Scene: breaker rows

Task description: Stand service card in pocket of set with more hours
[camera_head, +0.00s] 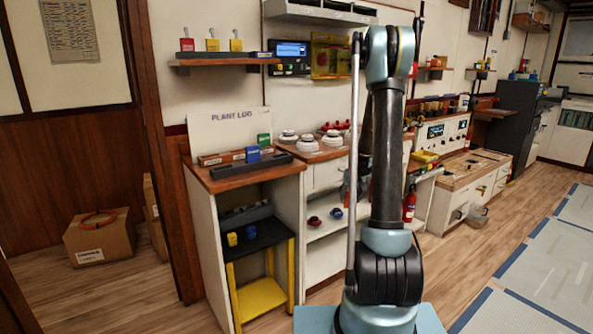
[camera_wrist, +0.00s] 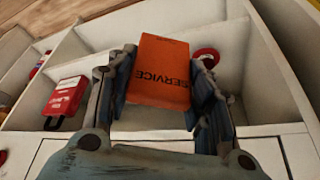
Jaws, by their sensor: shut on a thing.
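My gripper (camera_wrist: 165,64) is shut on the orange service card (camera_wrist: 155,80), one finger on each side of it. The black word SERVICE reads upside down on its face. In the wrist view the card is over a white open shelf or compartment, apart from its walls. In the head view the card is hidden and my arm covers much of the middle. A white panel with a lit display (camera_head: 436,131) stands to the right of my arm. I cannot read any hours or make out a card pocket there.
A PLANT LOG board (camera_head: 228,132) stands on the left counter. A red extinguisher (camera_head: 409,204) stands right of my arm.

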